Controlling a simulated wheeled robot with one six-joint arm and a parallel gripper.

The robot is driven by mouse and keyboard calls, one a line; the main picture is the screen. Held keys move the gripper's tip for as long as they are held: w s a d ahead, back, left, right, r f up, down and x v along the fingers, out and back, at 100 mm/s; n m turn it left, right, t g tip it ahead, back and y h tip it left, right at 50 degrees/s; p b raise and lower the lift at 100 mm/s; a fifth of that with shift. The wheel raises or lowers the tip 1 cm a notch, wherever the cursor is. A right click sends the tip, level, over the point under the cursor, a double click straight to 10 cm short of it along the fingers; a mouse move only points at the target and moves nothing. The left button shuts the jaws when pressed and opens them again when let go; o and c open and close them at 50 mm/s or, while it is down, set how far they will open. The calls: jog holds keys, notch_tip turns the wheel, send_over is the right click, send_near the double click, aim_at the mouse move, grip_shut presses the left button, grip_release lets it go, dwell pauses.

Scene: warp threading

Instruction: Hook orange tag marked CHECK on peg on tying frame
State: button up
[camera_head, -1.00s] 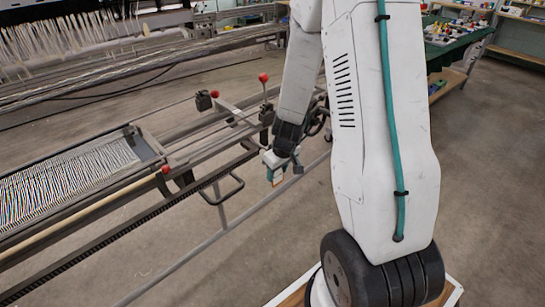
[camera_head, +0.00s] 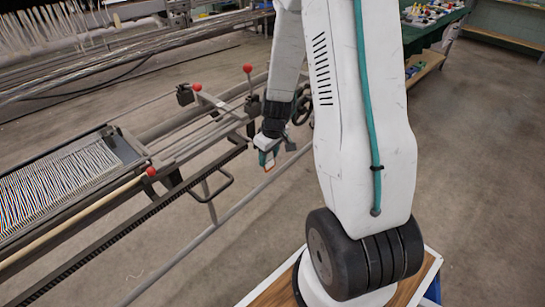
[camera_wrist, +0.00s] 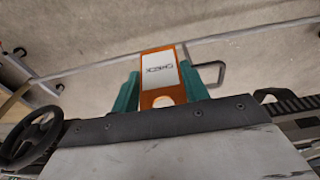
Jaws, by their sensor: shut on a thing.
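In the wrist view, the orange tag (camera_wrist: 179,54) has a white label reading CHECK and a round hole at its near end. My gripper (camera_wrist: 163,88) is shut on it, with a teal finger on each side. In the head view, my gripper (camera_head: 267,157) hangs at the right end of the tying frame (camera_head: 120,215), apart from its rail, with a bit of orange (camera_head: 269,168) showing at the fingers. I cannot make out which part of the frame is the peg.
Red knobs (camera_head: 248,68) stand on the frame's bars, and a bent metal handle (camera_head: 218,183) sticks out from its near side. Striped warp threads (camera_head: 55,185) lie at the left. A green table with small items (camera_head: 430,14) is at the back right.

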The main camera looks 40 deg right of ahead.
jog(key=w+f, duration=0.1)
jog(key=w, duration=0.5)
jog(key=shift+a+f, duration=0.3)
jog(key=shift+a, duration=0.1)
jog(key=shift+w, duration=0.1)
dwell(0.7)
jog(key=o, duration=1.1)
jog(key=shift+r, duration=0.1)
jog(key=r, duration=0.6)
jog(key=shift+s+d+r, duration=0.15)
jog(key=shift+s+r, duration=0.15)
jog(key=shift+s, duration=0.1)
jog(key=shift+s+r, duration=0.2)
jog(key=shift+r, duration=0.3)
jog(key=shift+s, duration=0.15)
